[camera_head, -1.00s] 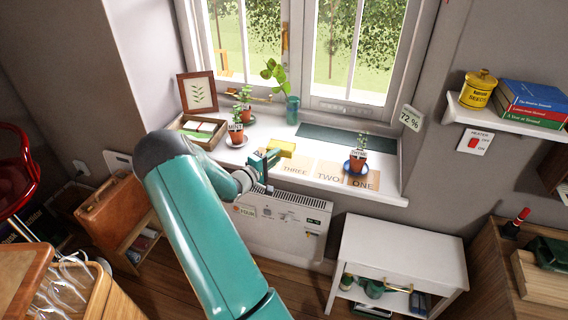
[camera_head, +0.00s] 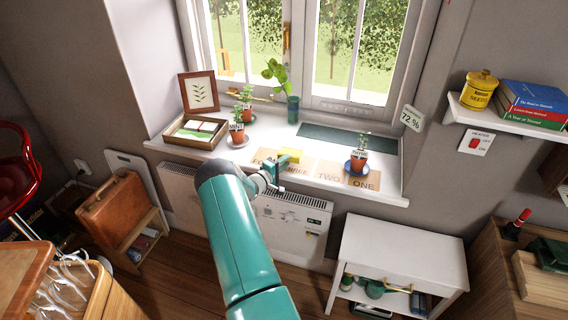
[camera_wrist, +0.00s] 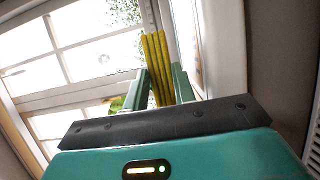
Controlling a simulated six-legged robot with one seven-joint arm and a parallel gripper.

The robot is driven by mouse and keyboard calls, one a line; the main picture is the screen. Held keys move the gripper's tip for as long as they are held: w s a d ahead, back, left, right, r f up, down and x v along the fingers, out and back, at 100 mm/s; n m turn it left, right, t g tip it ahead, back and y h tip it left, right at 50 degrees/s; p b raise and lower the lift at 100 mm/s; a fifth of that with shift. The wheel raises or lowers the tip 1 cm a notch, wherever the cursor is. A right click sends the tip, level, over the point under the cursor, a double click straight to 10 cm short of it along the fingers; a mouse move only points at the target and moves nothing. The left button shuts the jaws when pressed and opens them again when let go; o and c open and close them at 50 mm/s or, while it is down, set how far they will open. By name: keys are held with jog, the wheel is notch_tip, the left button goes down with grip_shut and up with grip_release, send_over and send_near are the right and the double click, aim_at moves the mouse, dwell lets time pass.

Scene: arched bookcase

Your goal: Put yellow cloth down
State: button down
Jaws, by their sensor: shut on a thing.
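The yellow cloth (camera_head: 291,155) is at the windowsill (camera_head: 222,152), over the row of number cards by the THREE card (camera_head: 297,168). In the wrist view the folded yellow cloth (camera_wrist: 157,68) stands between my two fingers. My gripper (camera_head: 277,172) is shut on it at the sill's front edge; it also shows in the wrist view (camera_wrist: 158,88). Whether the cloth touches the sill cannot be told. The TWO card (camera_head: 328,175) and ONE card (camera_head: 366,181) lie to the right.
A potted plant on a blue saucer (camera_head: 357,163) stands on the right of the sill. Another potted plant (camera_head: 237,132), a green vase (camera_head: 293,110) and a wooden tray (camera_head: 168,136) are to the left. A heater (camera_head: 290,222) is below.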

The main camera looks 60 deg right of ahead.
jog(key=shift+f, duration=0.4)
jog(key=shift+f, duration=0.15)
jog(key=c, duration=1.1)
grip_release()
jog(key=shift+c, duration=0.2)
jog(key=shift+f, duration=0.1)
jog(key=shift+f, duration=0.15)
